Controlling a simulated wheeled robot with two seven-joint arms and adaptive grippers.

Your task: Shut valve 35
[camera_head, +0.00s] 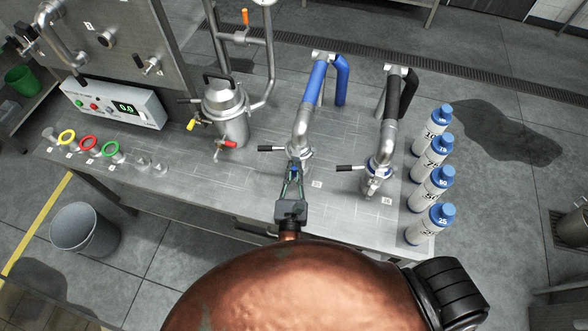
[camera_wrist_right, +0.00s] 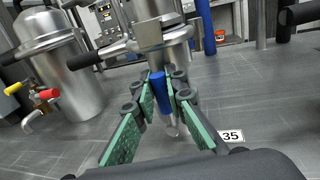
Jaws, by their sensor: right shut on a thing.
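The valve body (camera_head: 299,153) sits low on the steel pipe with blue insulation, above the bench. A label reading 35 (camera_wrist_right: 231,136) lies on the bench beside it in the wrist view. A black-tipped lever (camera_head: 268,149) sticks out to its left. A blue handle (camera_wrist_right: 158,95) points down toward me. My right gripper (camera_head: 292,178) is at the front of this valve; in the wrist view its green-padded fingers (camera_wrist_right: 164,88) are shut on the blue handle. The fingers partly hide the handle and outlet. My left gripper is not in view.
A similar black-sleeved pipe (camera_head: 392,98) with a black-tipped lever (camera_head: 350,168) stands to the right. Several white bottles (camera_head: 431,184) line the right bench edge. A steel vessel (camera_head: 226,108) with red and yellow handles and a control box (camera_head: 114,105) stand left.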

